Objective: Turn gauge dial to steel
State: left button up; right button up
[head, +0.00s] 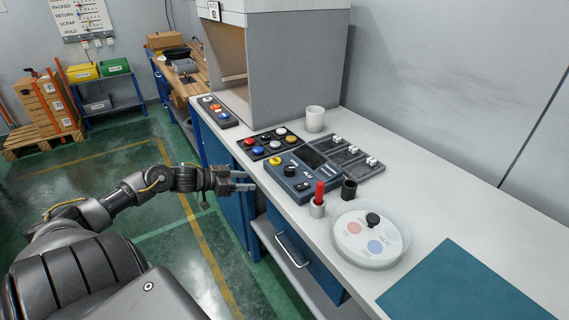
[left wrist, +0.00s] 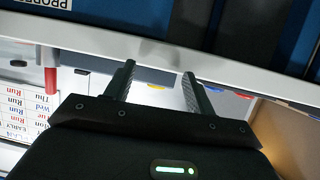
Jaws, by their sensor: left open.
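The gauge (head: 300,176) is a dark blue-grey box on the bench near the front edge. Which way the dial points is too small to tell. My left gripper (head: 251,180) is open and empty, just left of the gauge at the bench's front edge, apart from it. In the left wrist view its two fingers (left wrist: 158,72) are spread near the pale bench edge (left wrist: 220,66). My right gripper is not in view.
A teal mat (head: 460,285) is at right.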

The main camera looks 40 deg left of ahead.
aim_at(287, 168)
pick_arm(q)
jog(key=d+r+m+g+h, duration=0.15)
jog(key=d+r, duration=0.35)
jog(key=r, duration=0.5)
jog(key=shift+m+t+h, duration=0.25)
jog(key=shift+m+h, duration=0.1)
jog(key=shift+h, duration=0.1)
jog(key=p+x, duration=0.1)
jog(key=x, duration=0.8)
jog(key=shift+w+f, duration=0.3)
jog(key=shift+f, duration=0.05)
jog(key=shift+x, duration=0.85)
